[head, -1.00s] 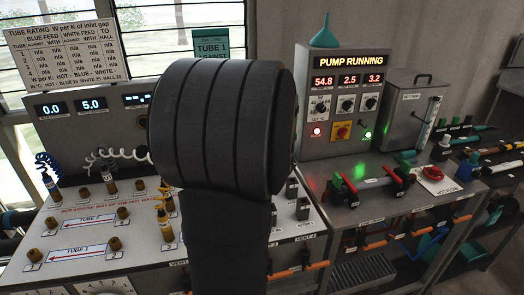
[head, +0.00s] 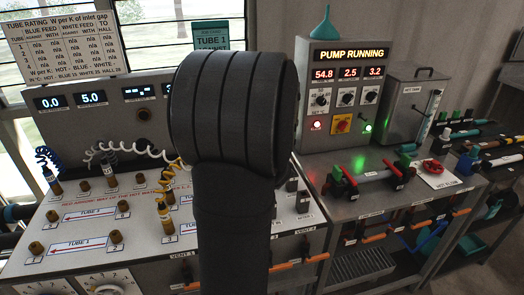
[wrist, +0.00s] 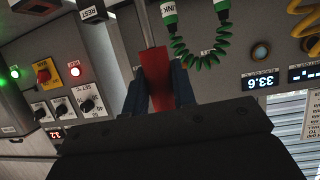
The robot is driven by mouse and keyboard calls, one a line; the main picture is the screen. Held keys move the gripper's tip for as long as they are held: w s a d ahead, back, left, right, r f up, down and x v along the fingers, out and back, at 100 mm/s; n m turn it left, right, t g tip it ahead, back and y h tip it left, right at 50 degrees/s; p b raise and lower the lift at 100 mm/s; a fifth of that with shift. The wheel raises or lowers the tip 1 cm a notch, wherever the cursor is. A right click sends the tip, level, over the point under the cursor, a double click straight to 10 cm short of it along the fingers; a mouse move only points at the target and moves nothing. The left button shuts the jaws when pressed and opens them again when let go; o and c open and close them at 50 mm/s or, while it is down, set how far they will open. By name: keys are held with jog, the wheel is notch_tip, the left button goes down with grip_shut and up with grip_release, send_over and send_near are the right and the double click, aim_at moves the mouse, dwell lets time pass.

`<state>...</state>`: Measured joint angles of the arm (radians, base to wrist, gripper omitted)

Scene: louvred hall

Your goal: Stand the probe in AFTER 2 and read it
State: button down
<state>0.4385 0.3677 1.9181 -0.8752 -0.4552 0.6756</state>
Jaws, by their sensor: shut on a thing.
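In the wrist view my gripper (wrist: 157,82) is shut on a red handle with a thin metal rod, which I take as the probe (wrist: 154,68). The rod runs up toward the top edge, and its tip cannot be made out. In the head view my dark arm hides the gripper and the probe. I cannot read AFTER 2 in either view. A small dark block with a label that looks like AFTER 1 (head: 303,203) stands just right of my arm. A lit display (wrist: 264,83) reads 33.6 in the wrist view.
Brass sockets and plugs with blue, white and yellow coiled leads (head: 163,212) cover the sloping bench at left. The pump box (head: 352,95) reads PUMP RUNNING. A green coiled lead (wrist: 203,58) hangs close beside the probe. Red and green valves (head: 365,177) stand at right.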

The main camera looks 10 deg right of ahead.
jog(key=shift+f, duration=2.4)
jog(key=c, duration=1.1)
grip_release()
jog(key=s+r, duration=0.2)
jog(key=r, duration=0.1)
jog(key=s+r, duration=0.1)
jog(key=shift+a+r, duration=0.1)
jog(key=shift+r, duration=0.05)
jog(key=v, duration=1.7)
jog(key=shift+s+r, duration=0.1)
jog(key=shift+s, duration=0.05)
